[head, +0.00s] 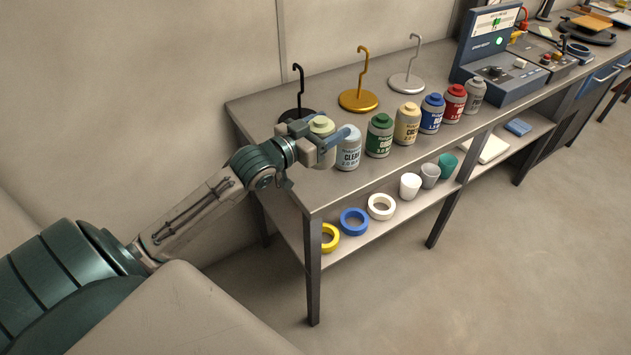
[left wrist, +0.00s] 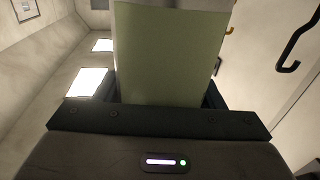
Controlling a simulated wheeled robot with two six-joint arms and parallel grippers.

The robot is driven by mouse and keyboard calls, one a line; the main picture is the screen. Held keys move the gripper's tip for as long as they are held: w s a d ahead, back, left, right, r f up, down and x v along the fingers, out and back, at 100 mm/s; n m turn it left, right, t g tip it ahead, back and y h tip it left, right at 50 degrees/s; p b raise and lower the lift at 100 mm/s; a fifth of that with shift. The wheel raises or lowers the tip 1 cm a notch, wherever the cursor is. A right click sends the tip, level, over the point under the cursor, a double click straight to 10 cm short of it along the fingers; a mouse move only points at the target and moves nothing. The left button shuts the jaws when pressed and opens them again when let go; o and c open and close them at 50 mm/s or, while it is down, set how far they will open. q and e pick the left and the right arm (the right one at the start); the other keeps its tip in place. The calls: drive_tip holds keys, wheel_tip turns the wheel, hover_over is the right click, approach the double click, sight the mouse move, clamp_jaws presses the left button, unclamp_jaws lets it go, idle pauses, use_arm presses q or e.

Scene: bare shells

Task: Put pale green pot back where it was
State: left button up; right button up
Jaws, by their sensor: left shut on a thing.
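The pale green pot (head: 321,124) is at the left end of the grey workbench (head: 265,113), with only its top showing in the head view. My left gripper (head: 323,133) is shut on it, with blue fingers on both sides. The hand hides its lower part, so I cannot tell whether it touches the bench top. In the left wrist view the pale green pot (left wrist: 168,55) stands large between the fingers. My right gripper is not in view.
A row of pots starts right beside the hand with a pale blue one (head: 348,149), then a green one (head: 379,136). Black (head: 297,114), gold (head: 358,99) and silver (head: 406,83) hook stands are behind.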

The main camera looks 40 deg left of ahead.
use_arm(q)
drive_tip(key=shift+w+a+r, duration=0.25)
drive_tip(key=shift+a+r, duration=0.2)
drive_tip(key=shift+a, duration=0.05)
drive_tip(key=shift+w+a+r, duration=0.2)
drive_tip(key=shift+a+r, duration=0.25)
drive_tip(key=shift+w+a+f, duration=0.1)
drive_tip(key=shift+f, duration=0.1)
wheel_tip(320, 180, down, 5)
drive_tip(key=shift+f+b, duration=0.1)
drive_tip(key=shift+b, duration=0.2)
wheel_tip(320, 180, down, 3)
drive_tip(key=shift+f+b, duration=0.15)
drive_tip(key=shift+b, duration=0.3)
drive_tip(key=shift+f, duration=0.3)
use_arm(e)
drive_tip(key=shift+s+a+f, duration=0.1)
drive_tip(key=shift+s+f, duration=0.05)
drive_tip(key=shift+f, duration=0.3)
drive_tip(key=shift+s+a+f, duration=0.1)
drive_tip(key=shift+f, duration=0.35)
use_arm(q)
drive_tip(key=shift+f, duration=0.15)
use_arm(e)
drive_tip(key=shift+f, duration=0.1)
